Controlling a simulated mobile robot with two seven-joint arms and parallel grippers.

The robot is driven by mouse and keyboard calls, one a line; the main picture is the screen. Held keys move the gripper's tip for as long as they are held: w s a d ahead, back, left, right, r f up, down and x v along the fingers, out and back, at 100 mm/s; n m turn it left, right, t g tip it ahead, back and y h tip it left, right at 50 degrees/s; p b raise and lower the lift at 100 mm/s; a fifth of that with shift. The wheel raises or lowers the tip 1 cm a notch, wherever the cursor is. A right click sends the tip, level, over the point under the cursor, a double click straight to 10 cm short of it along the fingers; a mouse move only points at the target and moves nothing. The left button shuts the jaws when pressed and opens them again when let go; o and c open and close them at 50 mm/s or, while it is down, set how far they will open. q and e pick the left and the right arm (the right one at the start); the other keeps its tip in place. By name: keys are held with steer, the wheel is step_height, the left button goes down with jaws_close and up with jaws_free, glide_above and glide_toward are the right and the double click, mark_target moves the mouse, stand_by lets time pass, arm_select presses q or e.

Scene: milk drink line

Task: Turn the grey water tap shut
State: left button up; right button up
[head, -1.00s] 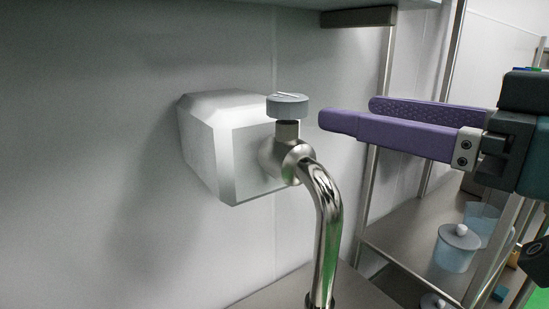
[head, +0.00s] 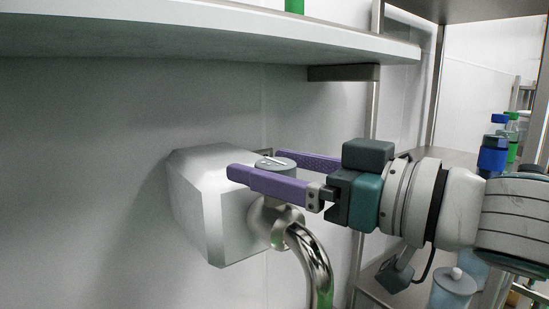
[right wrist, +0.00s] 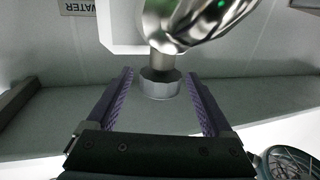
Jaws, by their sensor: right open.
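The grey tap knob (head: 277,161) sits on top of the chrome water tap (head: 312,262), which comes out of a white wall box (head: 205,185). My right gripper (head: 256,164) is open, with its purple fingers on either side of the knob. In the right wrist view the knob (right wrist: 160,84) shows between the two spread fingers, with a visible gap on each side. The near finger hides part of the knob and the tap's neck in the head view. My left gripper is not in view.
A metal rack stands on the right, with bottles (head: 492,155) and a lidded pot (head: 453,288). A "WATER" label (right wrist: 77,8) shows in the right wrist view.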

steer(key=shift+c, duration=0.2)
jaws_close()
stand_by(0.6)
